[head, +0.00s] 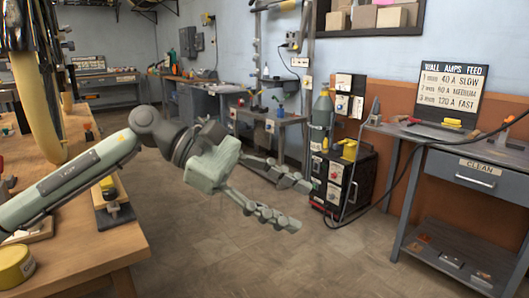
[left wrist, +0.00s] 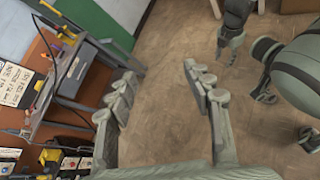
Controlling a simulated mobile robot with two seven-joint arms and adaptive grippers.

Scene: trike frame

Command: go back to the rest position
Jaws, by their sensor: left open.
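My left gripper (head: 296,205) is open and empty, held above the floor in the middle of the head view. Its two grey-green fingers stand apart and point right. In the left wrist view the same fingers (left wrist: 160,75) are spread, with only bare floor between them. Another arm of mine (left wrist: 235,25) shows at the top right of the left wrist view. What look like its fingers hang down there, too small to tell whether they are open or shut. The head view does not show my right gripper.
A wooden workbench (head: 125,240) stands at the left under my left arm. A black welding machine (head: 345,175) and a grey table (head: 430,165) with a drawer stand at the right. A black cable hangs beside that table. The floor (head: 220,240) between is clear.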

